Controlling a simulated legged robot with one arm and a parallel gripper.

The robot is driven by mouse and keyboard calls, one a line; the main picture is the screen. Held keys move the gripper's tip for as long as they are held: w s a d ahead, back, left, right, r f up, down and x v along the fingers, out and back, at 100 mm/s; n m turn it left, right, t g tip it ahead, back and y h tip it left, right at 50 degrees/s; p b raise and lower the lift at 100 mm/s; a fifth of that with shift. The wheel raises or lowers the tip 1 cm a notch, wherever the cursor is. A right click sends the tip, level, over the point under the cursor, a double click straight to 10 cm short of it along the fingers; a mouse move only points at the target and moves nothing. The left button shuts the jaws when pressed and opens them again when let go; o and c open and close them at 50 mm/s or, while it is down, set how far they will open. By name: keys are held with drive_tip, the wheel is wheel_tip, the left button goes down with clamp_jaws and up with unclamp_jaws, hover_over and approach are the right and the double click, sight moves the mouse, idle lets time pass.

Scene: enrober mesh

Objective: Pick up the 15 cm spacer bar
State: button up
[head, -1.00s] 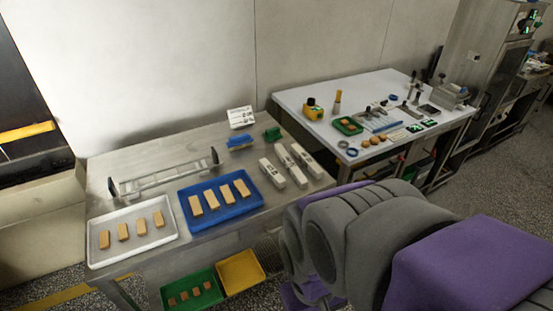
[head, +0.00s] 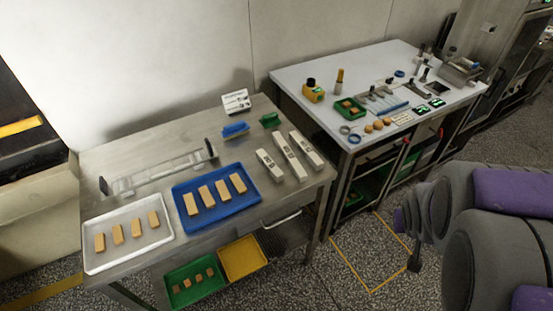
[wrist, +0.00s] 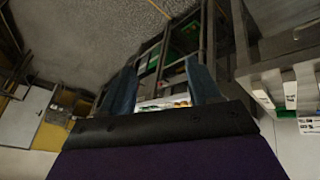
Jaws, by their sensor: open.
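Three white bars lie side by side at the right end of the steel table in the head view: a left bar (head: 269,165), a middle bar (head: 289,156) and a right bar (head: 306,150). They have dark marks too small to read, so I cannot tell which is the 15 cm spacer bar. White bar ends (wrist: 290,94) show at the right edge of the wrist view. My gripper (wrist: 163,88) is open with nothing between its dark blue fingers, away from the bars. In the head view my arm is at the lower right, off the table.
A blue tray (head: 222,219) and a white tray (head: 98,263) with tan blocks stand left of the bars. A blue block (head: 235,130), a green block (head: 269,120) and a sign (head: 236,102) stand behind. A white-topped table (head: 310,74) stands right, past a gap.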

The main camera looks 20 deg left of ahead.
drive_tip(key=w+a+f+n+t+y+p, duration=0.1)
drive_tip(key=w+a+f+n+t, duration=0.1)
drive_tip(key=w+a, duration=0.4)
drive_tip(key=n+y+p, duration=0.3)
drive_tip(key=n+y, duration=0.3)
drive_tip(key=y, duration=0.6)
approach(274, 168)
drive_tip(key=w+a, duration=0.1)
drive_tip(key=w+a+f+b, duration=0.1)
drive_tip(key=shift+a+f+t, duration=0.2)
drive_tip(key=shift+a+t, duration=0.1)
drive_tip(key=shift+a, duration=0.1)
drive_tip(key=shift+w+a+f+b, duration=0.1)
drive_tip(key=shift+w+a+b, duration=0.1)
drive_tip(key=shift+a+b, duration=0.1)
drive_tip(key=shift+w+a+f, duration=0.25)
drive_tip(key=shift+a+f, duration=0.1)
drive_tip(key=shift+a, duration=0.45)
drive_tip(key=x, duration=0.2)
drive_tip(key=b+x, duration=0.1)
drive_tip(key=shift+w+a+f, duration=0.1)
drive_tip(key=shift+w+f, duration=0.25)
drive_tip(key=shift+w+a+b, duration=0.2)
drive_tip(key=shift+w+b, duration=0.05)
drive_tip(key=shift+b, duration=0.05)
drive_tip(key=shift+c, duration=0.2)
